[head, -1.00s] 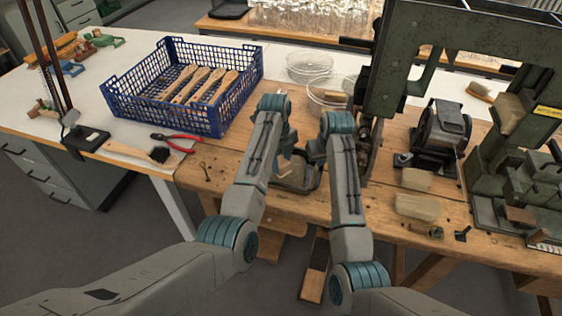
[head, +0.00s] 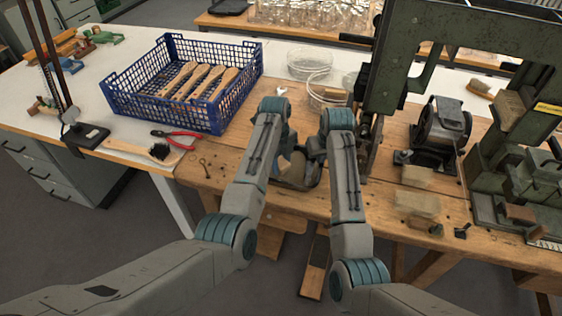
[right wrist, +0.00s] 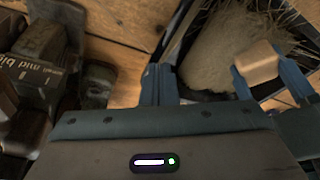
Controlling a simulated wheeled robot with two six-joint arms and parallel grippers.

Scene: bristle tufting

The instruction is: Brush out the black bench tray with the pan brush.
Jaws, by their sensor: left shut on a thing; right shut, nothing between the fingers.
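My left gripper (head: 285,160) is low over the wooden bench, largely hidden by its own arm. In the right wrist view its blue fingers are shut on a pale wooden block (right wrist: 257,62); I cannot tell if this belongs to a brush. My right gripper (right wrist: 160,80) is shut and empty beside it. Between them is a tan, rounded mass with bristly ends (right wrist: 220,45). The black tray (head: 303,188) shows only in part below the grippers.
A blue crate (head: 125,103) with wooden brush handles stands at back left, with red pliers (head: 178,134) in front. Clear round dishes (head: 310,63) lie behind the grippers. A green machine (head: 410,60) and pale fibre blocks (head: 417,203) crowd the right.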

